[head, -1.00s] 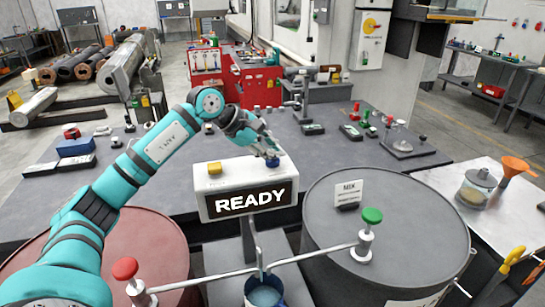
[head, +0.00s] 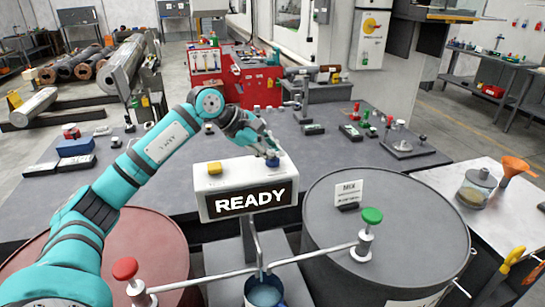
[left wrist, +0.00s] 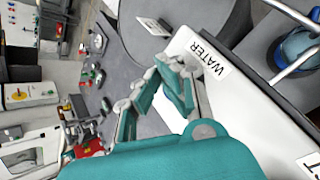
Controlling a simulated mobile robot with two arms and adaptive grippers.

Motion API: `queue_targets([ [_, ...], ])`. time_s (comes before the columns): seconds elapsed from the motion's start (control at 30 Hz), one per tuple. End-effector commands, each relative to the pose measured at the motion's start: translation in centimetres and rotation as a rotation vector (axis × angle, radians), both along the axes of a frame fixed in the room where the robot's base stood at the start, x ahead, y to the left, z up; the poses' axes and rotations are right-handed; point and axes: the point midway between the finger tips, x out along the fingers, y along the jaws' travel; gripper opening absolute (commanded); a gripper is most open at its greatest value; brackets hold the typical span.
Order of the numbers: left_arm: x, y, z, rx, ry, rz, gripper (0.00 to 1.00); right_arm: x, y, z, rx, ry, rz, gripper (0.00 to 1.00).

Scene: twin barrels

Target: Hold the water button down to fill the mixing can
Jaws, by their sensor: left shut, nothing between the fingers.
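The white control box (head: 250,188) shows READY on its black display (head: 250,201). A blue button (head: 273,160) is on its top right and a yellow button (head: 214,168) on its top left. My left gripper (head: 270,151) is shut and empty, its fingertips right at the blue button; I cannot tell whether the button is pressed. The mixing can (head: 263,293), blue with pale bluish contents, stands below the box under the pipes. My right gripper is not in view.
A red barrel (head: 150,240) with a red-knobbed valve (head: 126,269) stands left, and a grey barrel (head: 415,225) with a green-knobbed valve (head: 371,217) stands right. A grey bench (head: 335,148) lies behind. A side table (head: 440,178) holds a jar and an orange funnel (head: 514,167).

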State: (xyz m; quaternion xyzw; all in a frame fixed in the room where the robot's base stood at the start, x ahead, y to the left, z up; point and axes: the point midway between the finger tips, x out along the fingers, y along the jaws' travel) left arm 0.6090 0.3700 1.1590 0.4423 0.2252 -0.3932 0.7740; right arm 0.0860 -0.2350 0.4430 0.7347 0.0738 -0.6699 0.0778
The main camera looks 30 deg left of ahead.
Motion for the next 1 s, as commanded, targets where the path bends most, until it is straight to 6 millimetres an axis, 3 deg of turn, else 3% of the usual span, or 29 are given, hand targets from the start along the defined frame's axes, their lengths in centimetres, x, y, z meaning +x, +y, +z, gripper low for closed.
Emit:
queue_targets([
  [0.37,0.0,0.0,-0.1,0.000,0.002,0.000,0.00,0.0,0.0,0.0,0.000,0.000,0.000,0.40],
  [0.77,0.0,0.0,1.8,0.001,0.001,0.000,0.00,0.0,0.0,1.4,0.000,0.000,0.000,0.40],
  [1.0,0.0,0.0,1.9,0.001,0.001,0.000,0.00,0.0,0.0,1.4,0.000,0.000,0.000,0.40],
])
